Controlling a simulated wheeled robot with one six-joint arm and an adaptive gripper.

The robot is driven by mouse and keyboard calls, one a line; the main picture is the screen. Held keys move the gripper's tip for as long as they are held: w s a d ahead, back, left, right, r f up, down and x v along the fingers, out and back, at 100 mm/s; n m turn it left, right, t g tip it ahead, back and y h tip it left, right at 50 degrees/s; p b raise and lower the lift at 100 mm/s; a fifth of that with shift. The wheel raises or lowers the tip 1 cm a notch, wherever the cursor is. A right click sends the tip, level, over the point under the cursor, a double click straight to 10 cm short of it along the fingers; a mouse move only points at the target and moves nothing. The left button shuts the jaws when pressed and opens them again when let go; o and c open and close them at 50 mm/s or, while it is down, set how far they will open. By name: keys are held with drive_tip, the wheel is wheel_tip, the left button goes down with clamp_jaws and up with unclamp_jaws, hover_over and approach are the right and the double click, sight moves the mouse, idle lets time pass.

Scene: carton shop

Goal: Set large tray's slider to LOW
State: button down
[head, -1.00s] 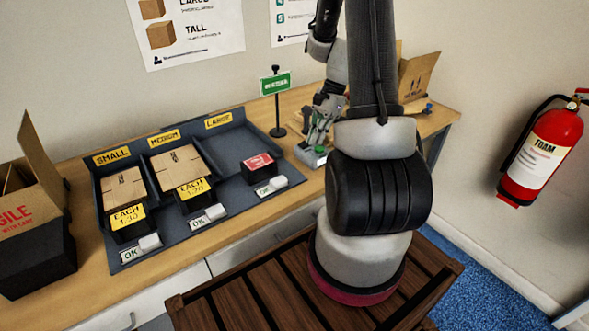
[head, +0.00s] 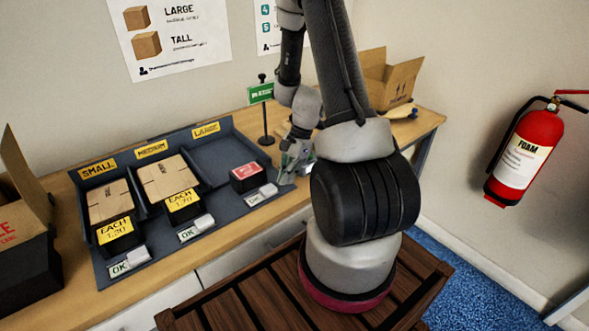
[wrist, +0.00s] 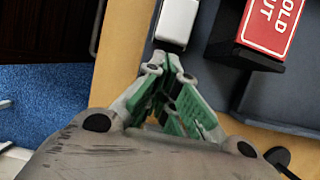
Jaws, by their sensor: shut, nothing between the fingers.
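The large tray (head: 222,158) is the rightmost bay, under a yellow LARGE label, and holds no flat cartons. Its slider (head: 261,196) is on the front lip, with OK showing on the left and a white knob (head: 268,189) at the right end. In the wrist view the white knob (wrist: 176,22) is just beyond my fingertips; I cannot tell whether they touch it. My gripper (wrist: 164,66) is shut and empty, with green finger pads. In the head view my gripper (head: 285,177) is just right of the slider.
A red sold-out block (head: 246,175) stands behind the slider. The small tray (head: 85,205) and medium tray (head: 143,186) hold flat cartons, each with a yellow price block. A green sign on a post (head: 264,120) stands behind my gripper. An open carton (head: 385,80) is at the back right.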

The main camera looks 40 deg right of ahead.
sight(275, 188)
drive_tip(key=shift+a, duration=0.4)
drive_tip(key=shift+s+a, duration=0.1)
drive_tip(key=shift+a, duration=1.3)
drive_tip(key=shift+d, duration=0.1)
